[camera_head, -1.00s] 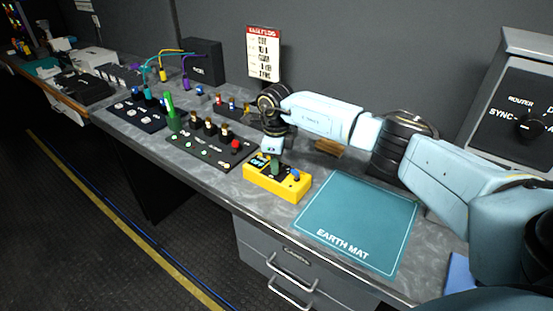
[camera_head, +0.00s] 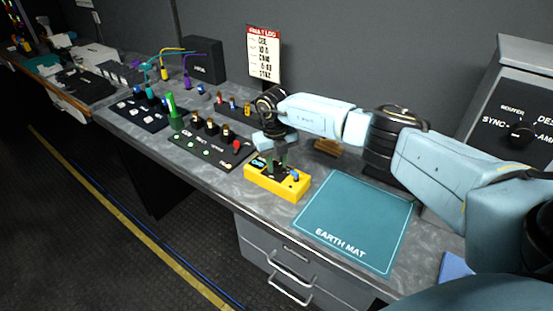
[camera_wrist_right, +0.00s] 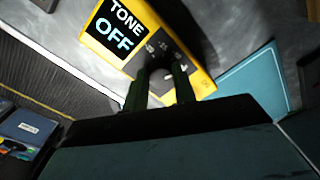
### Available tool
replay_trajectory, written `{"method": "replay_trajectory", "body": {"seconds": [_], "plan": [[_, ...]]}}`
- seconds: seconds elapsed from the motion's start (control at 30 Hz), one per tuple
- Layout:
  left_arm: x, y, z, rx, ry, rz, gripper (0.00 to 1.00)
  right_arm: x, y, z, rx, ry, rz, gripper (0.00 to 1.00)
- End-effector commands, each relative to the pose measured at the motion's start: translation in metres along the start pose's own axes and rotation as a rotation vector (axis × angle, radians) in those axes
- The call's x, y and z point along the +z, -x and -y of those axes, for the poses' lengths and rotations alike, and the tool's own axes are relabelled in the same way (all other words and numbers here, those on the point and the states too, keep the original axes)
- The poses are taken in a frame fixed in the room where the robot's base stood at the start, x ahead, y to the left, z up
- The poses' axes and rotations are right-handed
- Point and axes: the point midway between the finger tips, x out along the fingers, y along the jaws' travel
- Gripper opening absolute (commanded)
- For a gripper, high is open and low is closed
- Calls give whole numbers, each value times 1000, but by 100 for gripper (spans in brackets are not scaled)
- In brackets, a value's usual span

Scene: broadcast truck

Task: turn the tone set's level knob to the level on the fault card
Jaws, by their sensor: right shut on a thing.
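The tone set (camera_head: 290,192) is a yellow box with a black top on the bench. Its display (camera_wrist_right: 117,31) reads "TONE OFF" in the right wrist view. My right gripper (camera_head: 276,164) points down onto it from above. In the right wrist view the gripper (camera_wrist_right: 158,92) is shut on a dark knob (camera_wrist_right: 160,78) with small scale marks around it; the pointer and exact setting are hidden. A blue knob (camera_head: 294,174) sits at the box's right end. The fault card (camera_head: 264,55) stands at the back wall; its lines are too small to read surely. My left gripper is not in view.
A teal earth mat (camera_head: 355,215) lies flat and clear right of the tone set. A black panel (camera_head: 205,140) with plugs and buttons is close on the left. A grey cabinet with a sync knob (camera_head: 520,132) stands at the right. Drawers (camera_head: 290,270) are below.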

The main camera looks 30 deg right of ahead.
Motion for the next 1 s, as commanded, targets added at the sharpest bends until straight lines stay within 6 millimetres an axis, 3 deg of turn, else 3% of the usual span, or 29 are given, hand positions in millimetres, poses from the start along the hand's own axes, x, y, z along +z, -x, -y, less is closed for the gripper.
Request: {"method": "replay_trajectory", "body": {"seconds": [0.4, 1.0], "plan": [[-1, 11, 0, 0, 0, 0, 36, 0, 0, 1, 0, -225, -9, 4], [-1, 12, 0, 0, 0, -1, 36, 0, 0, 1, -1, -270, -11, 4]]}}
